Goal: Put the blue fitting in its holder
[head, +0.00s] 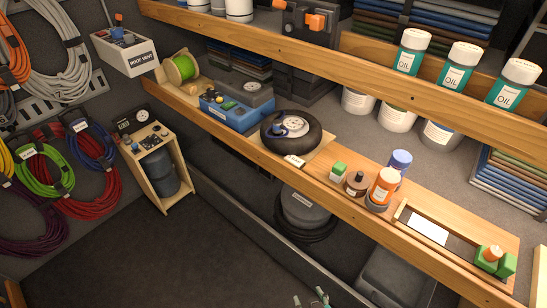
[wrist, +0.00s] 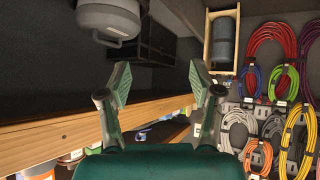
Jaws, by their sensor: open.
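I cannot tell for sure which item is the blue fitting. A small blue piece (head: 281,130) lies on the black wheel-shaped ring (head: 302,146) on the wooden shelf. No holder can be made out with certainty. My gripper (wrist: 160,78) is open and empty in the wrist view, its two green-padded fingers well apart and touching nothing. Pale tips at the bottom edge of the head view are probably its fingers.
Coiled cords (head: 45,170) hang on the left wall. The dark floor (head: 150,255) is clear.

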